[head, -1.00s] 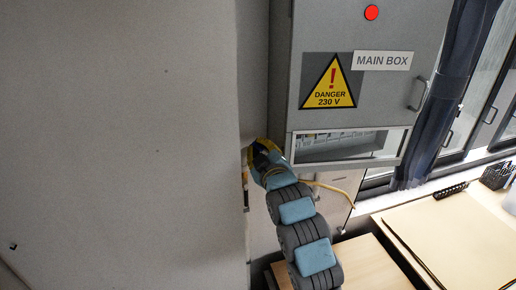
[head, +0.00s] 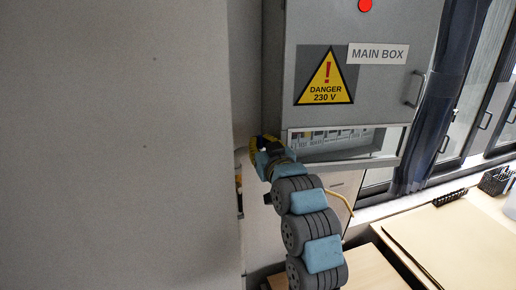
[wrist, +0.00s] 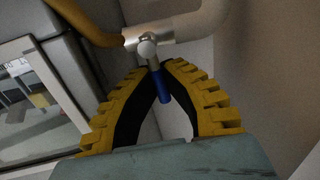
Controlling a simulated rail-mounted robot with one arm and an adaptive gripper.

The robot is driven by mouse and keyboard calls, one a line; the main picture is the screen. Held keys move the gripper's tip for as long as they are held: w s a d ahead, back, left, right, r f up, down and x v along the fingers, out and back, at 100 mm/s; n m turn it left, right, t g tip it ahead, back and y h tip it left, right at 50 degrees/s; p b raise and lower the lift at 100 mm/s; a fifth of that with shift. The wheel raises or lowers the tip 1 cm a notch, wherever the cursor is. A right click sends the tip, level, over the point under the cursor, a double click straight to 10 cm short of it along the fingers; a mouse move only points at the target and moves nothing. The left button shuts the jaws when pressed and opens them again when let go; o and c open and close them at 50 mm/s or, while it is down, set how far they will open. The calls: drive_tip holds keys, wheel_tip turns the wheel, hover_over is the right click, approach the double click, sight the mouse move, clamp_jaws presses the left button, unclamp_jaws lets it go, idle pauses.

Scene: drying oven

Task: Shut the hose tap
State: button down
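The hose tap shows in the wrist view as a silver body (wrist: 147,47) at the top centre, with a blue lever handle (wrist: 164,92) pointing toward the camera and down. A yellow hose (wrist: 92,22) joins it from the left. My gripper (wrist: 160,66) has its two yellow fingers drawn together at the tips, on either side of the handle, with little gap there. It looks shut on the handle, though the exact contact is hard to see. In the head view, my gripper (head: 266,145) is beside the lower left corner of the main box; the tap is hidden there.
The grey main box (head: 376,80) hangs right of my gripper, with a glazed opening low down. A large pale panel (head: 120,150) fills the left. A yellow hose (head: 341,199) hangs below the box. A desk (head: 455,245) is at the lower right.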

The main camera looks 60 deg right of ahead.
drive_tip(key=shift+s+r+m, duration=0.1)
drive_tip(key=shift+m, duration=0.4)
drive_tip(key=c, duration=1.4)
unclamp_jaws()
drive_tip(key=shift+d, duration=0.1)
